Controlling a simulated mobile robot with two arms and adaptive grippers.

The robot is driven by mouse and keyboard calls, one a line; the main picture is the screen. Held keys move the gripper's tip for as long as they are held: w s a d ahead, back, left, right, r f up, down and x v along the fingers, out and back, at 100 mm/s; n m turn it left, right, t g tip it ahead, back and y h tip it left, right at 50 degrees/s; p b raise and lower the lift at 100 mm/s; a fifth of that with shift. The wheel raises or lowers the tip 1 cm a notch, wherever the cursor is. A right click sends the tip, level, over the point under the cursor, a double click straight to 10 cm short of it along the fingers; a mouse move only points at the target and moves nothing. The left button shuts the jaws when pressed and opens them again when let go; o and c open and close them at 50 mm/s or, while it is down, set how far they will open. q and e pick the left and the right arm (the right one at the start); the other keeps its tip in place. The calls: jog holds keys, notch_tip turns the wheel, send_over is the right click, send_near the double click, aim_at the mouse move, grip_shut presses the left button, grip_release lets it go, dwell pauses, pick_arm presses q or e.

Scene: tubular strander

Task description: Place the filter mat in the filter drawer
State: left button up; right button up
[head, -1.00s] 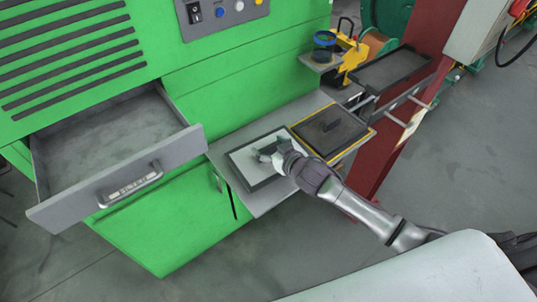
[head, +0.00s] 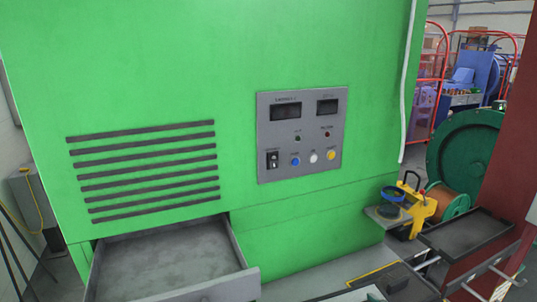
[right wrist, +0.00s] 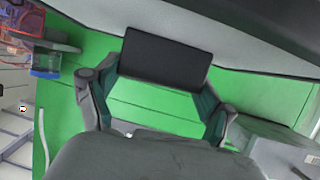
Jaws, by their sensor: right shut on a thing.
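The filter drawer (head: 165,262) stands open at the lower left of the head view, its grey floor bare where it shows. It also shows at the right of the right wrist view (right wrist: 285,150). A pale piece of the filter mat (head: 345,297) shows at the bottom edge of the head view, mostly cut off. My right gripper (right wrist: 160,75) is shut on a dark block (right wrist: 165,55), seemingly the mat's handle, in the right wrist view. Whether the mat touches the shelf cannot be told. My left gripper is not in view.
The green cabinet (head: 300,215) rises behind, with a control panel (head: 300,135). A dark mat with a yellow edge (head: 395,280) lies right of the pale one. A blue-rimmed cup (head: 395,195) and a dark tray (head: 468,235) stand further right.

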jog(key=shift+m+h, duration=0.7)
jog(key=s+a+r, duration=0.1)
jog(key=r, duration=0.1)
jog(key=s+a+r, duration=0.2)
jog(key=shift+s+a+r, duration=0.2)
jog(key=shift+s+r, duration=0.1)
jog(key=shift+r, duration=0.05)
jog(key=shift+m+t+h, duration=0.3)
jog(key=shift+m+h, duration=0.5)
jog(key=s+r, duration=0.2)
jog(key=r, duration=0.1)
jog(key=shift+s+d, duration=0.3)
jog(key=shift+s, duration=0.05)
